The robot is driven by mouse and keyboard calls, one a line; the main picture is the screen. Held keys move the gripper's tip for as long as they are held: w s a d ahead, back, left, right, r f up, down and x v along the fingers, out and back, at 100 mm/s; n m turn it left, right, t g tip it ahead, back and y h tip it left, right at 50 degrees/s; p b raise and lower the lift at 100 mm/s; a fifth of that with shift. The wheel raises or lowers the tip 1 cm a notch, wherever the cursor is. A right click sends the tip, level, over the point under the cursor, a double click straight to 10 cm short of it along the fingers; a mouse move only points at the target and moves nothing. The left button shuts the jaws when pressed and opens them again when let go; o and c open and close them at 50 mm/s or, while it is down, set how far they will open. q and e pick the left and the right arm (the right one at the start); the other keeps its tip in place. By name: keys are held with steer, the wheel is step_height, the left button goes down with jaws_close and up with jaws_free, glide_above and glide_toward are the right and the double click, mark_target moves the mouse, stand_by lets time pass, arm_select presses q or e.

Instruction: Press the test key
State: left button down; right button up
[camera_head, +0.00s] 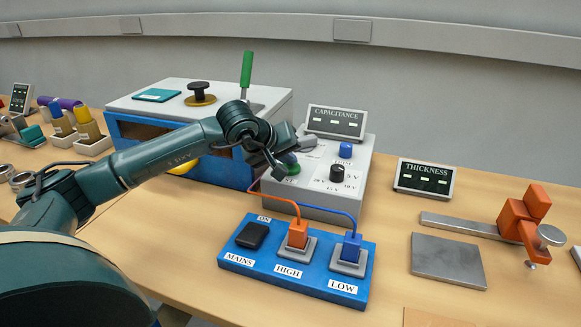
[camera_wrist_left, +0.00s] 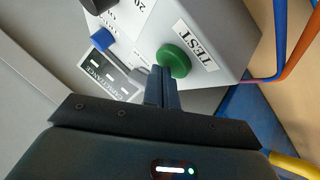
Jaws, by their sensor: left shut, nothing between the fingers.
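The green test key (camera_head: 292,169) is a round button on the sloping top of the grey capacitance box (camera_head: 318,187). In the left wrist view, the key (camera_wrist_left: 174,60) sits beside its TEST label (camera_wrist_left: 195,46). My left gripper (camera_head: 289,157) is at the box, very close to the key and partly covering it in the head view. In the left wrist view its closed, empty fingers (camera_wrist_left: 162,80) overlap the key's near edge. I cannot tell whether they touch it. My right gripper is not in view.
The box has a blue knob (camera_head: 346,149), a black knob (camera_head: 337,171) and a capacitance display (camera_head: 336,122). In front is a blue board (camera_head: 235,261) with orange and blue plugs, wired towards the box. A winder (camera_head: 275,104) stands behind my arm. A thickness gauge (camera_head: 520,218) is at right.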

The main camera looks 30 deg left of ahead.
arm_select(q)
steer(key=shift+f, duration=0.3)
stand_by(0.4)
steer(key=shift+r, duration=0.85)
steer(key=shift+r+p, duration=0.1)
steer(key=shift+p, duration=0.2)
steer(key=shift+r+p, duration=1.6)
steer(key=shift+r, duration=0.9)
steer(key=shift+f, duration=0.1)
